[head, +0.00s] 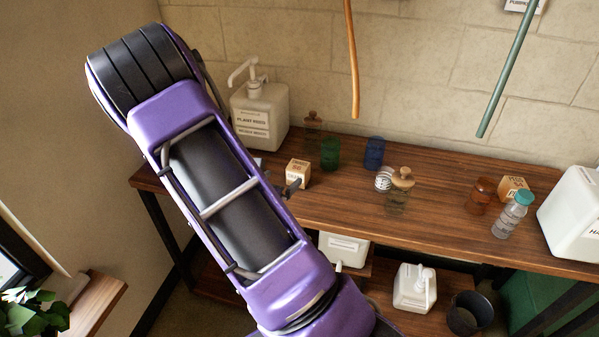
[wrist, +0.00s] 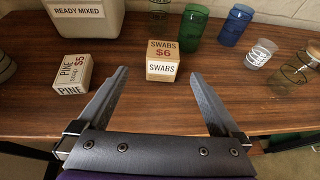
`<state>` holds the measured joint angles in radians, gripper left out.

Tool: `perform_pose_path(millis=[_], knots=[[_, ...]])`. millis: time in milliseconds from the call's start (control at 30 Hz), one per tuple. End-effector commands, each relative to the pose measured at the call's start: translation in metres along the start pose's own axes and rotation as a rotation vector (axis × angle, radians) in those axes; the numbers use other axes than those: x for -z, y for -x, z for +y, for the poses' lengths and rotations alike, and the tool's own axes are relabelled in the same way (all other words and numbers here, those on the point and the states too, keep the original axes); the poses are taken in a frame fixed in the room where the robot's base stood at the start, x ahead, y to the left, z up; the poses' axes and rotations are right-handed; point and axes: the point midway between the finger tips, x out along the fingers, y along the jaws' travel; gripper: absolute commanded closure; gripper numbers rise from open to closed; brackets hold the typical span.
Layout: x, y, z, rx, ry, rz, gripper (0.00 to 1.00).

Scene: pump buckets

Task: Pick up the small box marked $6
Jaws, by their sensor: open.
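The small box marked $6 (wrist: 163,61), labelled SWABS, is pale wood with white labels. It stands upright on the wooden table in the wrist view. It also shows in the head view (head: 298,172), just right of my arm. My gripper (wrist: 160,77) is open and empty. Its two fingers point toward the box, one to each side, with the box just beyond and between the tips. In the head view my arm hides most of the gripper; only a dark finger part shows beside the box.
A similar box marked $5, PINE (wrist: 72,73), stands left of my left finger. Green (wrist: 192,28) and blue (wrist: 236,25) glasses, a white-labelled jar (wrist: 261,53) and a clear jar (wrist: 293,72) stand to the right. A white pump jug (head: 262,112) is behind. The table front (head: 330,208) is clear.

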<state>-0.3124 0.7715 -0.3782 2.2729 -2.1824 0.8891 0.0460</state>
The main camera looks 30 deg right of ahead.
Motion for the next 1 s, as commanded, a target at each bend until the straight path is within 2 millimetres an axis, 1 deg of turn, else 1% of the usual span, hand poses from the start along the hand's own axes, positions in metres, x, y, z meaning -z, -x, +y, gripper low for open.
perform_pose_path(millis=[33,200,400,500,667,767,900,1000], knots=[[0.001,-0.012,-0.002,0.004,0.001,-0.001,0.00],[0.001,-0.050,-0.002,0.004,0.001,0.000,0.00],[0.001,-0.088,-0.002,0.003,0.000,-0.001,0.00],[0.001,-0.100,-0.002,0.002,0.000,0.000,0.00],[0.000,-0.109,-0.002,0.002,0.000,-0.001,0.00],[0.000,-0.121,-0.004,0.003,0.001,0.000,0.00],[0.000,-0.142,-0.007,0.002,0.001,0.000,0.00],[0.000,-0.153,-0.007,0.002,0.000,0.000,0.00]])
